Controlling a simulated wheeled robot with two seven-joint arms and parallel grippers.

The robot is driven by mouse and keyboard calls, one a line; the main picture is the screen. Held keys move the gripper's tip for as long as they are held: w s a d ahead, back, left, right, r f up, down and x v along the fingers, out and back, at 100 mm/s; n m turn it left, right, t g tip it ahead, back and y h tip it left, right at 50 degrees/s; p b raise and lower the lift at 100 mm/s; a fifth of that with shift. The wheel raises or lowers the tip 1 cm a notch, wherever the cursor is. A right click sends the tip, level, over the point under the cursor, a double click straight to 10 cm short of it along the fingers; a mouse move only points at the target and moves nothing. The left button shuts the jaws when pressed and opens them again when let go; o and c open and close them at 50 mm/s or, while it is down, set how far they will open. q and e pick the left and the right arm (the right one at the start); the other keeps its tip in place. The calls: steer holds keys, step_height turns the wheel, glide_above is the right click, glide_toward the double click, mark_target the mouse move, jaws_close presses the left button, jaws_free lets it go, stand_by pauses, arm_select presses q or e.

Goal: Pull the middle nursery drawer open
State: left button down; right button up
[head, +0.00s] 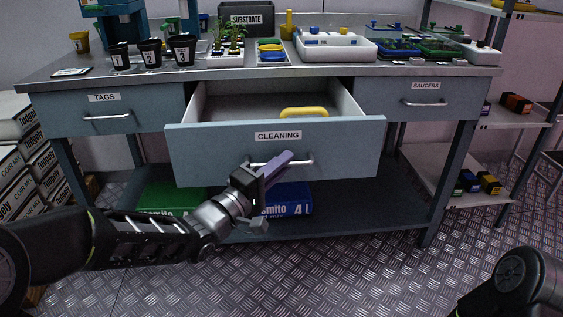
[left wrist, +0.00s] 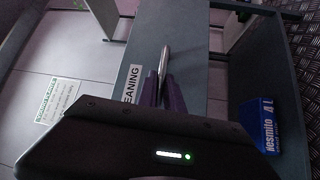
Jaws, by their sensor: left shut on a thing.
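The middle drawer (head: 222,152), labelled CLEANING, stands pulled out from the bench, and its inside shows. A yellow curved thing (head: 304,112) lies in it. Its metal bar handle (head: 301,161) runs across the front. My left gripper (head: 282,163) is at the handle, with its purple fingers shut on it. In the left wrist view the fingers (left wrist: 164,92) close around the bar handle (left wrist: 165,62) beside the label. The part of the handle between the fingers is hidden. Only a piece of my right arm shows at the lower right of the head view; its gripper is out of view.
The TAGS drawer (head: 65,117) and SAUCERS drawer (head: 395,106) are shut on either side. The bench top (head: 350,70) holds numbered black pots, trays and seedlings. A blue box (head: 290,198) and a green box (head: 168,198) lie on the lower shelf. The floor in front is clear.

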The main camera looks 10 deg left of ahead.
stand_by(0.3)
arm_select(q)
steer(key=c, duration=1.8)
jaws_free()
steer(key=shift+o, duration=0.2)
steer(key=shift+s, duration=0.1)
steer(key=p+v, duration=0.1)
steer(key=v, duration=0.6)
steer(key=shift+s+a+p, duration=0.2)
steer(key=shift+s+p, duration=0.05)
steer(key=shift+p, duration=0.15)
steer(key=shift+f, duration=0.15)
